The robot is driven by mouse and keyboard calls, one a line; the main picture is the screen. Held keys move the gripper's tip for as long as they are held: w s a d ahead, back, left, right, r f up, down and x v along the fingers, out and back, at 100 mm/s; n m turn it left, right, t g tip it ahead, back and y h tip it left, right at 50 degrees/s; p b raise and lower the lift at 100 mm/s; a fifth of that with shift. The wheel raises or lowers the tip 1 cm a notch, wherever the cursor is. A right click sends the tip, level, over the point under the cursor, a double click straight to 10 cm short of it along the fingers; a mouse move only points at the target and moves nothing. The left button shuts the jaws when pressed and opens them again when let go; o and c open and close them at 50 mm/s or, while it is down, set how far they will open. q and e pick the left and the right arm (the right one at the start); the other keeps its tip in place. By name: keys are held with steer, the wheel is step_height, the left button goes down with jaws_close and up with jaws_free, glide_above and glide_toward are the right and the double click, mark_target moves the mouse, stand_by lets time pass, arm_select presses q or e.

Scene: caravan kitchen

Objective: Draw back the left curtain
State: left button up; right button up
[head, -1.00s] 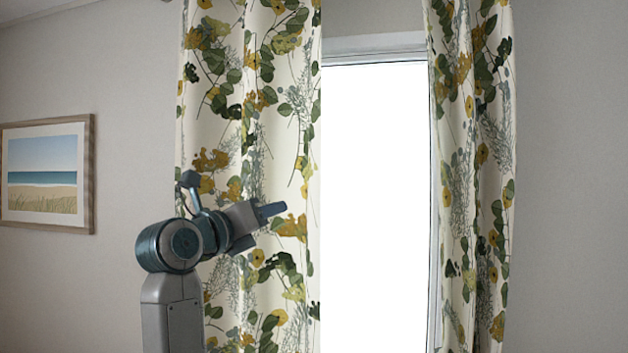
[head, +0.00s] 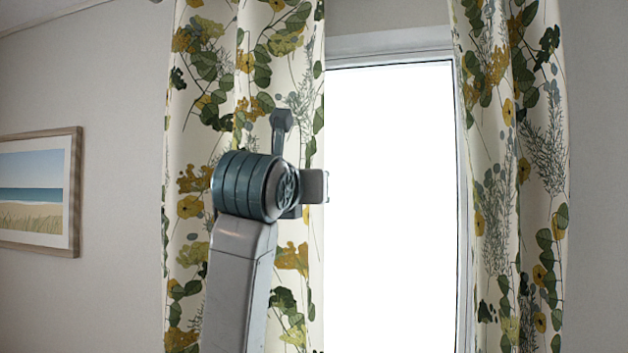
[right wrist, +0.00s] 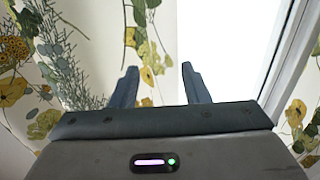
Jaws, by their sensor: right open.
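The left curtain (head: 200,130), cream with green and yellow leaves, hangs down the left side of the bright window (head: 390,200). My right arm stands in front of it and hides part of it. My right gripper (head: 318,187) is at the curtain's inner edge, its fingers mostly hidden in the head view. In the right wrist view the gripper (right wrist: 160,86) is open. The left curtain (right wrist: 90,45) fills the left there, and its edge runs down between the two fingers. I cannot tell whether they touch it. My left gripper is not in view.
The right curtain (head: 515,180) hangs at the window's right side, apart from my arm. A framed beach picture (head: 35,190) is on the wall at left. The window between the curtains is clear.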

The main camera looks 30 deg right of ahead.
steer(key=p+x, duration=0.1)
steer(key=x, duration=0.5)
steer(key=shift+f+p, duration=0.15)
steer(key=shift+p, duration=0.2)
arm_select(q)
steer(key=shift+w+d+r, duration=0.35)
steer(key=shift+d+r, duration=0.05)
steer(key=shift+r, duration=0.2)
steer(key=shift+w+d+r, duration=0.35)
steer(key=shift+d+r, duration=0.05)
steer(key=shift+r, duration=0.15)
arm_select(e)
jaws_close()
